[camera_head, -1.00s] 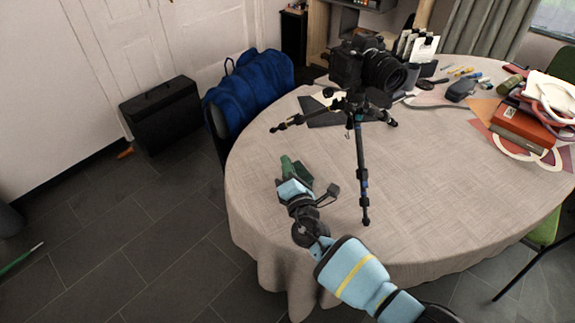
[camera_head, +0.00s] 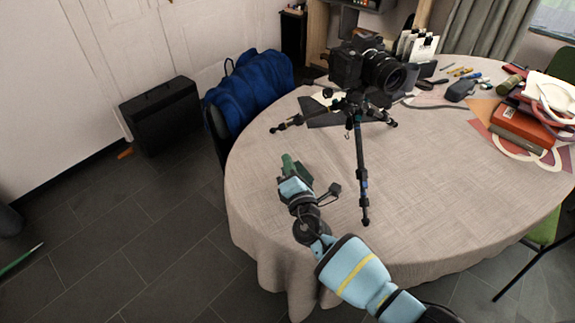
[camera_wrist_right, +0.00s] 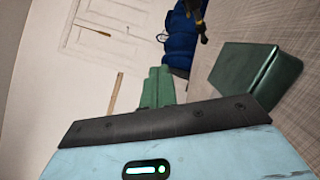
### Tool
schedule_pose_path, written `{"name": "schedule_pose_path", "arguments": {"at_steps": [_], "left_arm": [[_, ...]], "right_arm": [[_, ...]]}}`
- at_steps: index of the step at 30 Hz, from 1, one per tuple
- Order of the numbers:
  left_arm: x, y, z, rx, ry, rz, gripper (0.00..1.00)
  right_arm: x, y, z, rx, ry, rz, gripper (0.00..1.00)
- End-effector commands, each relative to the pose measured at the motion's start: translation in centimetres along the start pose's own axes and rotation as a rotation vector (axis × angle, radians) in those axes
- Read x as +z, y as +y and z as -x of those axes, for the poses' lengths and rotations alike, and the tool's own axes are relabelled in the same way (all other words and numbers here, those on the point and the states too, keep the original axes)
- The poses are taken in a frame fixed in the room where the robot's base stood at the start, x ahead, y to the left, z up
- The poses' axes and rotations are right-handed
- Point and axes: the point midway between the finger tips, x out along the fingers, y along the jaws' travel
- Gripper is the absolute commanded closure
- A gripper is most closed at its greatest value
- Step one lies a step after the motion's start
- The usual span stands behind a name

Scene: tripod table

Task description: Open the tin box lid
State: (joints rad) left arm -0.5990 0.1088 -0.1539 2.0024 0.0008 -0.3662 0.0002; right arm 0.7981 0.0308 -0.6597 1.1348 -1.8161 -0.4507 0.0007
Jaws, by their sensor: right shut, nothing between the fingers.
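The tin box (camera_wrist_right: 243,68) is a dark green box on the table, at the right of the right wrist view. Its lid looks closed there, though its lower part is hidden behind my wrist. In the head view the tin box (camera_head: 305,172) shows only as a small dark green patch beside my gripper. My right gripper (camera_head: 287,160) has green fingers, is shut and empty, and is just left of the box. The fingers (camera_wrist_right: 160,86) also show in the right wrist view, apart from the box in the picture. Contact cannot be told. My left gripper is out of view.
A black camera (camera_head: 368,68) on a tripod (camera_head: 360,165) stands just right of and behind the gripper, one leg close to it. A red book (camera_head: 522,125) and small items lie on the right of the round table (camera_head: 440,190). The front right tabletop is clear.

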Motion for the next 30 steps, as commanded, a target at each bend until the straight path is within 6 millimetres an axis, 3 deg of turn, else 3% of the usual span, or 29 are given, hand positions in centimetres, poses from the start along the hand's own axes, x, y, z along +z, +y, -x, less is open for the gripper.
{"name": "schedule_pose_path", "arguments": {"at_steps": [30], "left_arm": [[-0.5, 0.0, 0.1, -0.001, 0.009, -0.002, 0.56]], "right_arm": [[2.1, 0.2, -0.5, -0.055, 0.004, -0.2, 1.0]]}}
